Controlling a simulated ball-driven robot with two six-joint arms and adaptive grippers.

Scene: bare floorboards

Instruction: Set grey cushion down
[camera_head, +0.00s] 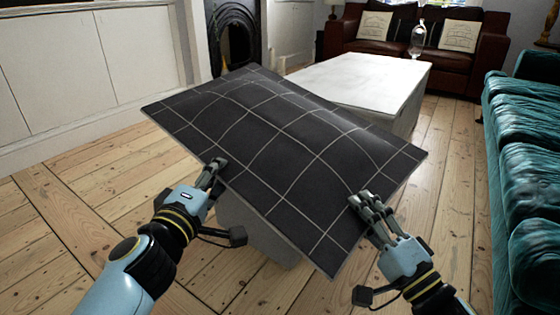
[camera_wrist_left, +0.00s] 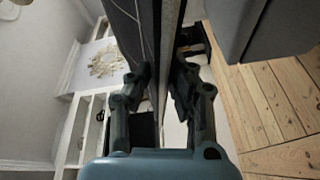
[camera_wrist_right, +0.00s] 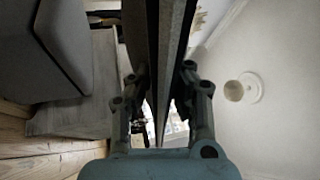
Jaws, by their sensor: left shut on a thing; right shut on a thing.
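The grey cushion (camera_head: 285,140) is a large, dark, flat piece with a pale grid of lines, held tilted in front of me in the head view. My left gripper (camera_head: 216,168) is shut on its near left edge. My right gripper (camera_head: 358,202) is shut on its near right edge. In the left wrist view the cushion's edge (camera_wrist_left: 150,45) runs between the fingers (camera_wrist_left: 158,95). In the right wrist view its edge (camera_wrist_right: 168,45) also runs between the fingers (camera_wrist_right: 163,95). The cushion hides part of what lies beneath and behind it.
A grey block-like piece (camera_head: 255,235) shows below the cushion. A white low table (camera_head: 370,80) stands behind it. A teal sofa (camera_head: 525,160) is on the right and a brown leather sofa (camera_head: 480,60) at the back. Bare floorboards (camera_head: 100,190) are clear on the left.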

